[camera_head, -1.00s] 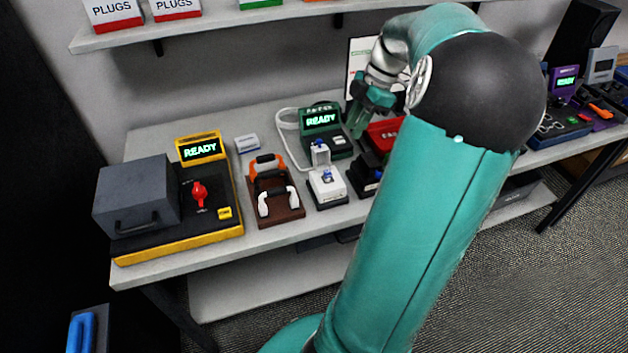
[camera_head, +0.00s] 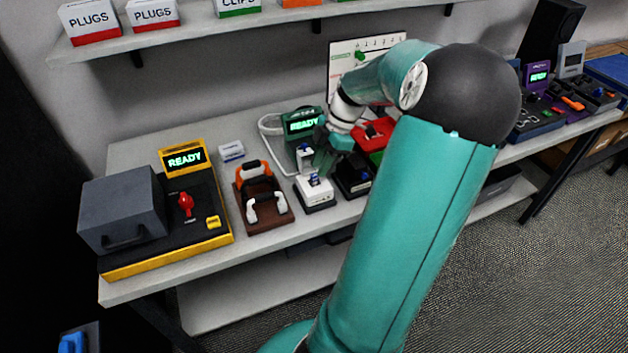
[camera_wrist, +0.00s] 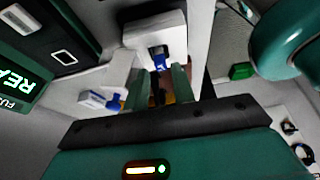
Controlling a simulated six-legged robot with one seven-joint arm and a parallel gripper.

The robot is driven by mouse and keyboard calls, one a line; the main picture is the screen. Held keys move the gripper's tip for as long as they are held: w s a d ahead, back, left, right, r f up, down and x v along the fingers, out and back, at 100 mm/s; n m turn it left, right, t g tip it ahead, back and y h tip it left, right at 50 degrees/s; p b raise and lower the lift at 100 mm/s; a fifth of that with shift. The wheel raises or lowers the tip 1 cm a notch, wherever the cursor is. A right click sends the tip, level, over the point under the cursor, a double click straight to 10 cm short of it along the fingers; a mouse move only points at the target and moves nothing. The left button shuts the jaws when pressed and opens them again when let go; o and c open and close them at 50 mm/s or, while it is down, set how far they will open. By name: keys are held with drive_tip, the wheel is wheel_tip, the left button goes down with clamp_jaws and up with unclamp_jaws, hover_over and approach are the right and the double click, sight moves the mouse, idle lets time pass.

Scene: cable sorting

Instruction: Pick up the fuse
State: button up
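A small blue piece, which appears to be the fuse (camera_head: 314,180), sits in a white block on a black base (camera_head: 314,193) on the bench. In the wrist view, the blue piece (camera_wrist: 158,57) shows in the front of the white block, just beyond the fingertips. My gripper (camera_head: 325,158) is just above and behind that block. In the wrist view, my gripper (camera_wrist: 160,82) has its two teal fingers apart, with nothing clearly held between them. A second white part with blue (camera_wrist: 110,100) lies left of the fingers.
A green tester (camera_head: 303,123) reading READY stands behind the block. An orange-and-white handled holder (camera_head: 262,196) and a yellow-black station (camera_head: 184,222) are to the left. A black block (camera_head: 352,178) and a red box (camera_head: 374,131) stand close on the right.

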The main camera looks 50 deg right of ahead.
sight(314, 181)
drive_tip(key=x, duration=0.3)
drive_tip(key=shift+r, duration=0.1)
clamp_jaws()
